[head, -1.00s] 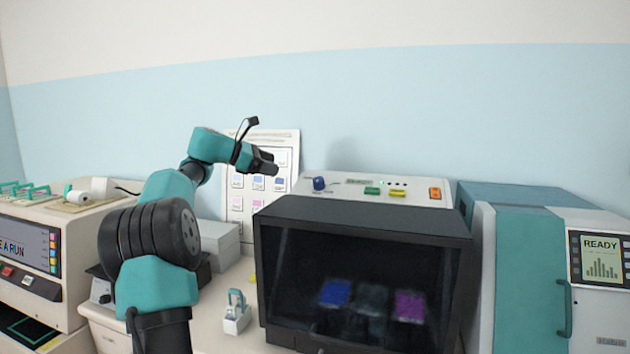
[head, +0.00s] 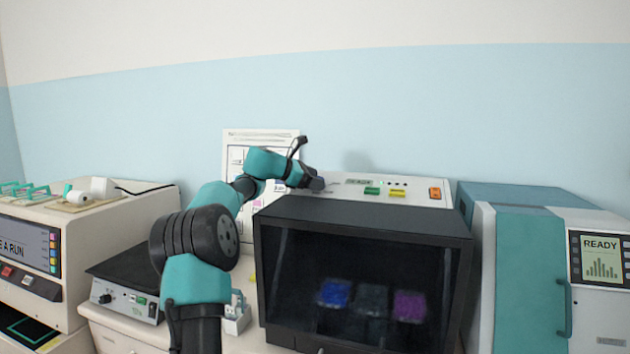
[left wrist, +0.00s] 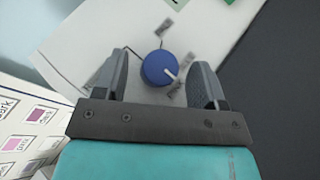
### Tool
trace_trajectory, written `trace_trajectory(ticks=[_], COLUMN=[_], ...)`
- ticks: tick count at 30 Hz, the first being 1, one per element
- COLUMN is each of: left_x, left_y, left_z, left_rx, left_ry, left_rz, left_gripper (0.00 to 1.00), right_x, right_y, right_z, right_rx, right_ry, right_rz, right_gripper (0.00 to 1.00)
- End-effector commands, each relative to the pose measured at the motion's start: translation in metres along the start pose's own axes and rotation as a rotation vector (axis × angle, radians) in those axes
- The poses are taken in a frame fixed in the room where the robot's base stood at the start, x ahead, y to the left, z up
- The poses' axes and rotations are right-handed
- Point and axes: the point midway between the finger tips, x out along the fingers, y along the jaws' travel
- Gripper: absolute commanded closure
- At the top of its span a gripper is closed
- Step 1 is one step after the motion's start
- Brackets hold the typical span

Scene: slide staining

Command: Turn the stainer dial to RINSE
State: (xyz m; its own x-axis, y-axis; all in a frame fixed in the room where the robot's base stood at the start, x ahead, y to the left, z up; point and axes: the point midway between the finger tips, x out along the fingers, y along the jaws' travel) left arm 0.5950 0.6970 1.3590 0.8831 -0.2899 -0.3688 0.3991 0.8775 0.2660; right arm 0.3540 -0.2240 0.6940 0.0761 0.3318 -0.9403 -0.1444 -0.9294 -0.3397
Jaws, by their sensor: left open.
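The stainer dial is a blue round knob (left wrist: 160,67) with a white pointer mark. In the left wrist view it sits between the two open fingers of my left gripper (left wrist: 166,82), with a gap on each side. Its pointer aims to the lower right, toward a small label too blurred to read. In the head view my left gripper (head: 316,182) is at the dial on the left end of the stainer's top panel (head: 400,196) and hides most of it. My right gripper is out of view.
The stainer's dark-windowed front (head: 365,275) shows blue, dark and purple blocks inside. Green, yellow and orange buttons lie right of the dial. A printed chart (head: 235,145) stands behind my left arm. A teal-and-white machine reading READY (head: 600,258) stands at right.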

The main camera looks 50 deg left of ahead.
Motion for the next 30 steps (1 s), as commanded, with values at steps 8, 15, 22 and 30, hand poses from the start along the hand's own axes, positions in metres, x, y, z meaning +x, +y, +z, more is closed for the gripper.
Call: trace_trajectory(ticks=[8,15,22,30], left_x=[0.0043,0.004,0.004,0.0041], left_y=[-0.0002,-0.0001,-0.0001,-0.0004], left_z=[0.0007,0.0006,0.0005,0.001], left_rx=[0.001,0.001,0.001,-0.005], left_ry=[0.0,0.0,0.0,-0.001], left_rz=[0.0,0.001,0.0,0.009], left_gripper=[0.35,0.51,0.73,0.85], right_x=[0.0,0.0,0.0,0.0], right_y=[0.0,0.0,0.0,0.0], right_z=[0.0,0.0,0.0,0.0], right_rx=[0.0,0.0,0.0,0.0], right_ry=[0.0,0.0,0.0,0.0], right_rz=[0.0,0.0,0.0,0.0], right_gripper=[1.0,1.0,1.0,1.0])
